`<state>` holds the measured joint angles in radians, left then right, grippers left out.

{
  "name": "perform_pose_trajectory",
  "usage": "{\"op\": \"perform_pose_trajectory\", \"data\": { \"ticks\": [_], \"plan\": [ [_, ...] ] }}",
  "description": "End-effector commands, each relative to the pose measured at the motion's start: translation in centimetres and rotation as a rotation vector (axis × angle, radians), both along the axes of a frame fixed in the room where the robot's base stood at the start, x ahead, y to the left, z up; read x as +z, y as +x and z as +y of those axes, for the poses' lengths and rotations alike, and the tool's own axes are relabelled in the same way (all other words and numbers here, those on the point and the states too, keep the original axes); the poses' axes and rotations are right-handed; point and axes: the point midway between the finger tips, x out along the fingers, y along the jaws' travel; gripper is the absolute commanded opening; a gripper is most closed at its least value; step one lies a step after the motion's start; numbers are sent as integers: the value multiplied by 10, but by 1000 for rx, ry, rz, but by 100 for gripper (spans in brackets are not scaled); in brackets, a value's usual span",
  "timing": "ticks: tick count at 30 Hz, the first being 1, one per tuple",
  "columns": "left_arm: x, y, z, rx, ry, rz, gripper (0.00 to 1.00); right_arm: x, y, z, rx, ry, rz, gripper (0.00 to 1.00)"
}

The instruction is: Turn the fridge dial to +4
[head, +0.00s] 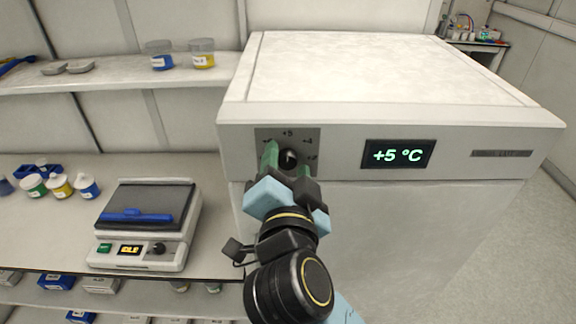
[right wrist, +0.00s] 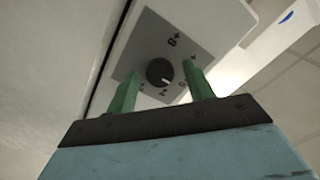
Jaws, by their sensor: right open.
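The fridge (head: 385,75) is a white box with a grey dial plate on its front left. The black dial (head: 289,157) sits on this plate, partly hidden by my gripper in the head view. It also shows in the right wrist view (right wrist: 160,72), with a light pointer mark. The display (head: 398,155) reads +5 °C. My right gripper (head: 287,165) is open, its green fingers on either side of the dial. In the right wrist view the fingers (right wrist: 158,92) stand apart, with gaps to the dial. My left gripper is not in view.
A hotplate-like device (head: 145,222) with a blue bar on top stands on the bench left of the fridge. Several small jars (head: 60,187) stand further left. A shelf (head: 120,75) with jars (head: 202,54) runs above the bench.

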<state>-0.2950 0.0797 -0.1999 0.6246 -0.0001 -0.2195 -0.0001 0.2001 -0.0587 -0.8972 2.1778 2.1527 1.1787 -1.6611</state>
Motion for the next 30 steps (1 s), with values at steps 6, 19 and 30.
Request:
{"op": "perform_pose_trajectory", "data": {
  "ticks": [6, 19, 30],
  "plan": [
    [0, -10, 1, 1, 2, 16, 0, 0, 0, 0, 0, 0, 0, 50],
    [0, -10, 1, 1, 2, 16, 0, 0, 0, 0, -1, 2, -1, 8],
    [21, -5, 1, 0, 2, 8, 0, 3, 0, -1, -1, 127, 2, 8]
  ]
}}
